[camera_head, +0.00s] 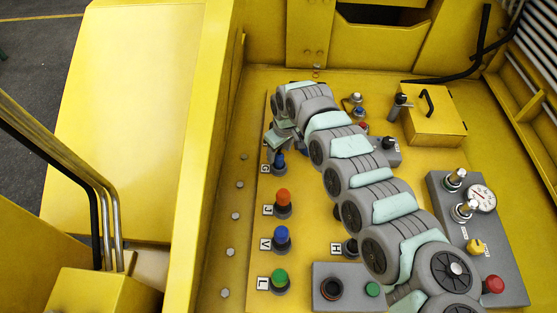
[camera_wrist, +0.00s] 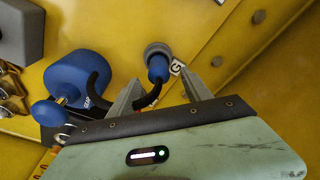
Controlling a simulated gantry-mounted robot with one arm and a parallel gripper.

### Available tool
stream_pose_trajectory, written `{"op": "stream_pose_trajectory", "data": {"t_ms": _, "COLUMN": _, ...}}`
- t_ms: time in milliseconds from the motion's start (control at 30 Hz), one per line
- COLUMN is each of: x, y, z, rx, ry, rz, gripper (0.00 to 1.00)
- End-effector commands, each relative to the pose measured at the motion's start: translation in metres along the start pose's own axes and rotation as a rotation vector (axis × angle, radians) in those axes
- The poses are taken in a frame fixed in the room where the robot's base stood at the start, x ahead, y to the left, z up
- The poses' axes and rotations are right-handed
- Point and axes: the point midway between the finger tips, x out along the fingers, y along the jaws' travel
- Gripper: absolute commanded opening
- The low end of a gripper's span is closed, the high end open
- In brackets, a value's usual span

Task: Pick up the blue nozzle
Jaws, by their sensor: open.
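A blue nozzle (camera_wrist: 158,66) stands in a round grey socket beside the label G in the wrist view. It also shows at the left of the panel in the head view (camera_head: 278,160), just below my gripper (camera_head: 281,141). In the wrist view my gripper (camera_wrist: 160,77) is open and empty. Its two metal fingers reach toward the nozzle, one on each side in the picture. I cannot tell whether they touch it. A second blue nozzle (camera_head: 282,237) stands by the label V.
An orange knob (camera_head: 283,198) and a green knob (camera_head: 279,278) stand in the same column. A larger blue cylinder (camera_wrist: 78,82) and a grey block (camera_wrist: 20,32) lie left of my gripper. A yellow box (camera_head: 432,117) and grey gauge panel (camera_head: 480,230) are at the right.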

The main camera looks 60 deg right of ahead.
Motion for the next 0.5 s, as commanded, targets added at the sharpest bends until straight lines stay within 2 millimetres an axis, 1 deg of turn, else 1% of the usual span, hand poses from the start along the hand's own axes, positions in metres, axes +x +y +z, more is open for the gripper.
{"op": "stream_pose_trajectory", "data": {"t_ms": 100, "x": 0.019, "y": -0.001, "z": 0.003, "rx": 0.001, "ry": -0.003, "rz": -0.006, "gripper": 0.57}}
{"op": "stream_pose_trajectory", "data": {"t_ms": 233, "x": 0.037, "y": 0.0, "z": 0.004, "rx": 0.001, "ry": -0.003, "rz": -0.003, "gripper": 0.57}}
{"op": "stream_pose_trajectory", "data": {"t_ms": 333, "x": 0.044, "y": 0.002, "z": 0.004, "rx": 0.002, "ry": 0.0, "rz": -0.001, "gripper": 0.57}}
{"op": "stream_pose_trajectory", "data": {"t_ms": 500, "x": 0.046, "y": 0.003, "z": 0.004, "rx": 0.003, "ry": 0.001, "rz": 0.001, "gripper": 0.57}}
